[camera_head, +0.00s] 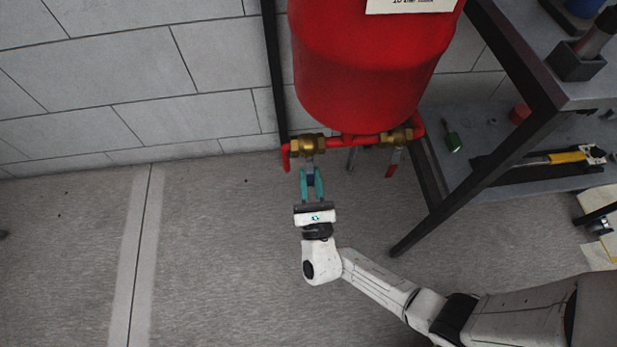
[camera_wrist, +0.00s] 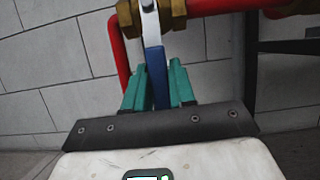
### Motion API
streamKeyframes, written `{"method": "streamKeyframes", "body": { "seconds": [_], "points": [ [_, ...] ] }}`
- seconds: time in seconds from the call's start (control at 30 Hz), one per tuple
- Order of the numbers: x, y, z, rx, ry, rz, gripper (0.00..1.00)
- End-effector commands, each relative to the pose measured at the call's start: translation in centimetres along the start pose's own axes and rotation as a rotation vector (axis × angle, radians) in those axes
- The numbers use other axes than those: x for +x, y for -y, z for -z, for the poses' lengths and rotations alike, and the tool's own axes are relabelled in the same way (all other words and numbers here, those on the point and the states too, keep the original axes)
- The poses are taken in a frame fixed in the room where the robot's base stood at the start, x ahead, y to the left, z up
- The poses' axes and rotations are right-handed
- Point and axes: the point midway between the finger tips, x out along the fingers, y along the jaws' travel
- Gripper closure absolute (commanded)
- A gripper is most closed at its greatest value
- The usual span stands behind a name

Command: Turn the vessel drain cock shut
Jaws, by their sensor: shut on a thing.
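The red vessel (camera_head: 370,70) stands above a red pipe with two brass cocks under it. The left brass cock (camera_head: 307,146) has a lever with a blue grip (camera_head: 310,178) that points down toward me. In the wrist view the same brass cock (camera_wrist: 178,14) is at the top, with its blue lever (camera_wrist: 157,75) hanging from it. My gripper (camera_head: 312,180), with teal fingers, is around the blue lever and shut on it. The fingers hide part of the lever's sides. The right brass cock (camera_head: 397,136) has a red-gripped lever (camera_head: 391,170) hanging down.
A dark metal frame with grey shelves (camera_head: 535,140) stands at the right, one leg near my arm. A yellow-handled tool (camera_head: 567,157) and a green-handled item (camera_head: 453,141) lie on the lower shelf. A block wall (camera_head: 120,80) is behind. The floor at left is clear.

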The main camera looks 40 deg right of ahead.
Motion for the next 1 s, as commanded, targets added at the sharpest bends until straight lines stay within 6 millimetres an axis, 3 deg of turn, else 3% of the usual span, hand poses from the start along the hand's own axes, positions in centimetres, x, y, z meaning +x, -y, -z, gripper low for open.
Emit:
{"method": "streamKeyframes", "body": {
  "seconds": [0.3, 0.33, 0.53, 0.83, 1.0],
  "points": [
    [-0.2, 0.1, 0.1, -0.007, -0.002, -0.002, 1.0],
    [-0.2, 0.1, 0.1, -0.007, -0.002, -0.002, 0.74],
    [-0.1, 0.1, 0.1, -0.005, -0.001, 0.0, 0.55],
    [-0.2, 0.1, 0.0, -0.003, 0.0, 0.0, 0.54],
    [-2.1, 0.0, 0.0, -0.003, -0.001, -0.003, 0.54]
  ]
}}
